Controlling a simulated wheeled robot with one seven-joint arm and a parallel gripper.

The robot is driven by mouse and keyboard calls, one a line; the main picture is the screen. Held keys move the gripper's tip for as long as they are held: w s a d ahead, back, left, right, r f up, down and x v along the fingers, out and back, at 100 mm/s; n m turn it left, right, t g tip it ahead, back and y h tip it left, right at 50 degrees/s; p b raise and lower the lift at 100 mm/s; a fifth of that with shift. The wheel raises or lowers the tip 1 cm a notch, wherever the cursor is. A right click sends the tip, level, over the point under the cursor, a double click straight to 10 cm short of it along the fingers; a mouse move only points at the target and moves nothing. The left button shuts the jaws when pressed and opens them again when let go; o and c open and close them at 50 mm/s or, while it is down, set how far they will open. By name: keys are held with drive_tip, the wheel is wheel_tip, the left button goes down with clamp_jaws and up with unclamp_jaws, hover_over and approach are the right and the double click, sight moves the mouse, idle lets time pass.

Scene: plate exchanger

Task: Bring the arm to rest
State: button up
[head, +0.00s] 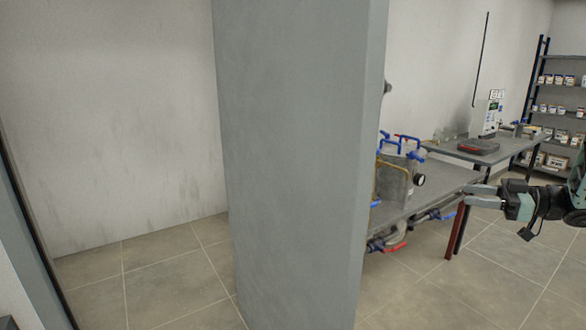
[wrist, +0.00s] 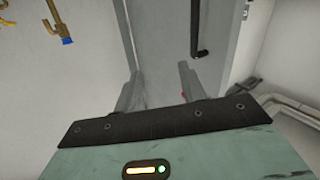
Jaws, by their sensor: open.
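My gripper (head: 470,196) is at the right of the head view, held out to the left in front of the grey bench (head: 440,178). Its two fingers also show in the wrist view (wrist: 160,88), spread apart with nothing between them. Part of my arm runs off the right edge of the head view. The plate exchanger (head: 394,178), a grey block with blue-handled valves and a round gauge, stands on the bench to the left of my gripper. Its left side is hidden behind a grey panel.
The tall grey panel (head: 295,160) fills the middle of the head view. Shelves (head: 562,85) with jars are at the far right. Bare tiled floor (head: 150,275) lies at the left.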

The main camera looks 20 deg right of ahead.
drive_tip(key=w+a+r+m+t+h, duration=0.1)
drive_tip(key=w+a+m+h, duration=0.15)
drive_tip(key=w+h, duration=0.2)
drive_tip(key=w+a+r+m+t+h, duration=0.1)
drive_tip(key=w+a+t+h, duration=0.15)
drive_tip(key=w, duration=0.35)
drive_tip(key=s+a+f+m+g+h, duration=0.1)
drive_tip(key=a+f+m+g+h, duration=0.1)
drive_tip(key=a+m+g+h, duration=0.25)
drive_tip(key=s+a+f+m+g+h, duration=0.1)
drive_tip(key=s+a+f+g, duration=0.25)
drive_tip(key=s+a, duration=0.55)
drive_tip(key=s+a+f+m+g, duration=0.2)
drive_tip(key=s+a+f+g, duration=0.15)
drive_tip(key=s+a, duration=0.55)
drive_tip(key=s+a+r+n+g, duration=0.2)
drive_tip(key=s+a+n, duration=0.5)
drive_tip(key=s+a, duration=0.9)
drive_tip(key=shift+a+g+y, duration=0.3)
drive_tip(key=shift+g+y, duration=0.05)
drive_tip(key=shift+g, duration=0.45)
drive_tip(key=shift+s+a+r+n, duration=0.1)
drive_tip(key=shift+s+a+n, duration=0.1)
drive_tip(key=shift+s+n, duration=0.15)
drive_tip(key=shift+c, duration=0.5)
drive_tip(key=shift+w, duration=0.1)
